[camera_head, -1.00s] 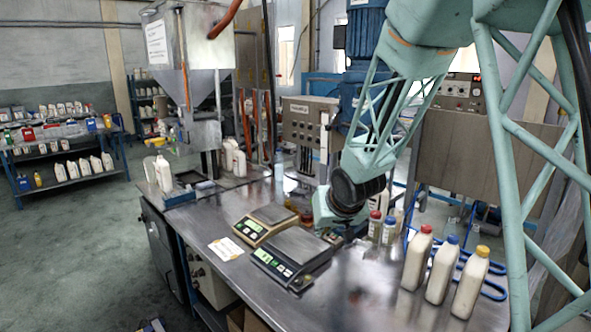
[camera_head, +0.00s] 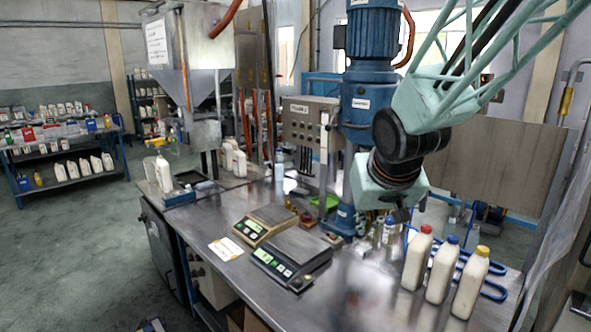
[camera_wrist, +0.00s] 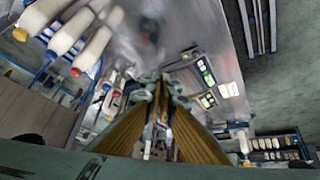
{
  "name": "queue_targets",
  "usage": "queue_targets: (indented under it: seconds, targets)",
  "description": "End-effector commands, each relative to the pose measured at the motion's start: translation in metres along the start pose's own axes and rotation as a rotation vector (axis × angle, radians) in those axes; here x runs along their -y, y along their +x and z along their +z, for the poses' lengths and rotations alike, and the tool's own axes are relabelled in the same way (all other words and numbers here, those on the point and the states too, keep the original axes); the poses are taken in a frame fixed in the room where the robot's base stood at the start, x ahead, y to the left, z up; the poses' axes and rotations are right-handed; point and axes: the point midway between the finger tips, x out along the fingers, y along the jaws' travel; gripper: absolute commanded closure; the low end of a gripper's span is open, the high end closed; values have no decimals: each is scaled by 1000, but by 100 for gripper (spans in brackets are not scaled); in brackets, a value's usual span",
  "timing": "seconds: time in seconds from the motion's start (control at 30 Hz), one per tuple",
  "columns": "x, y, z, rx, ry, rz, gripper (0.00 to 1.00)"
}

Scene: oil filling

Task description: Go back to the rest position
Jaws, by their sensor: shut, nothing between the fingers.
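My gripper (camera_head: 399,214) hangs from the teal wrist over the right part of the steel table. It shows from above in the wrist view (camera_wrist: 163,82), with its fingers together and nothing visible between them. Its tips are partly hidden by the wrist housing in the head view. Small bottles with blue caps (camera_head: 388,232) stand behind and below it, partly covered. No bottle is seen in its grasp.
Three white bottles with a red (camera_head: 417,258), a blue (camera_head: 442,270) and a yellow cap (camera_head: 470,283) stand right of the gripper beside a blue rack. Two scales (camera_head: 290,258) sit left.

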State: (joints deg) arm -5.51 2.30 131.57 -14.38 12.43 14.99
Motion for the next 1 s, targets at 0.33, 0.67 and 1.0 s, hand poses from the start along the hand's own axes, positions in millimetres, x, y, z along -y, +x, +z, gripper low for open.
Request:
queue_targets:
  seconds: [0.33,0.67,1.0]
  targets:
    - [-18,-59,39,42,17,25,100]
    - [-30,-111,83,85,31,38,100]
    - [-36,-159,133,131,44,40,100]
